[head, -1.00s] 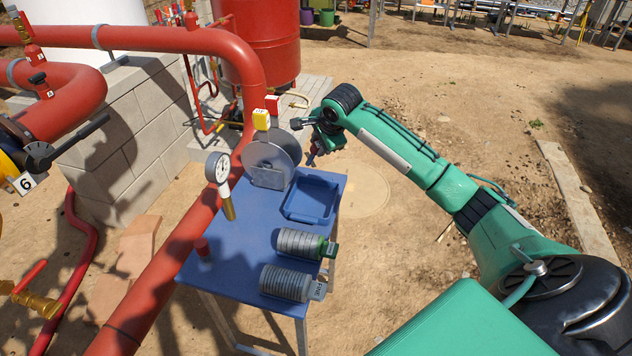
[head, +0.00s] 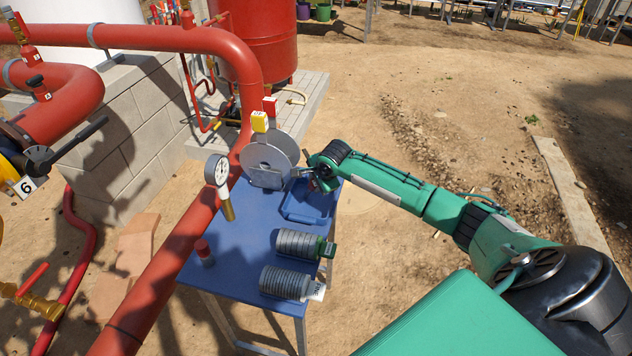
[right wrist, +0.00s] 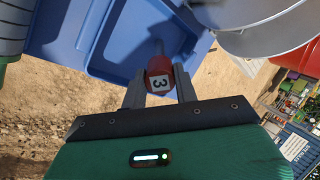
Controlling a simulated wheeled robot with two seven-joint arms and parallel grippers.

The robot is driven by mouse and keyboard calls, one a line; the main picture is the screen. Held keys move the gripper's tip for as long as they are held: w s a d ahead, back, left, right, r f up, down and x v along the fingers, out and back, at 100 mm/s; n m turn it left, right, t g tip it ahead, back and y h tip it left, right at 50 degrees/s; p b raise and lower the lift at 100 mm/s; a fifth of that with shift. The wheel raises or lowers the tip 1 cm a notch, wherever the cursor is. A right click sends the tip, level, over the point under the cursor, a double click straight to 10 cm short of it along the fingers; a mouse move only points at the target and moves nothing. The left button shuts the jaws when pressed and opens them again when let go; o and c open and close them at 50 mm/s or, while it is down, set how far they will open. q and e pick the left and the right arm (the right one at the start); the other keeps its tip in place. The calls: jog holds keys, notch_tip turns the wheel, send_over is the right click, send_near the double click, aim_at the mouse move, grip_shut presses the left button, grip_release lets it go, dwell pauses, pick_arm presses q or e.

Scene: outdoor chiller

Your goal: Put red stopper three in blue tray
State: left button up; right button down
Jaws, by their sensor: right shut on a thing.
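Red stopper three (right wrist: 159,78), a red cap with a white label reading 3 and a grey stem, is held between the fingers of my right gripper (right wrist: 159,92) in the right wrist view. The blue tray (right wrist: 120,70) shows just beyond it there, and the stopper overlaps its edge in the picture. In the head view my right gripper (head: 312,175) is over the far right part of the blue table, at the back of the blue tray (head: 296,215). The arm partly hides the tray, and the stopper is hard to make out. My left gripper is not in view.
A round grey disc on a stand (head: 268,158) is close left of my right gripper. A red pipe (head: 185,255) runs along the left.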

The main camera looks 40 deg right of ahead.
jog(key=c, duration=1.2)
grip_release()
jog(key=shift+o, duration=0.6)
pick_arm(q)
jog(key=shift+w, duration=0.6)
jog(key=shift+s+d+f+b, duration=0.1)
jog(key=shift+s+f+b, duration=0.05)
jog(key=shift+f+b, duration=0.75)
pick_arm(e)
jog(key=v, duration=1.2)
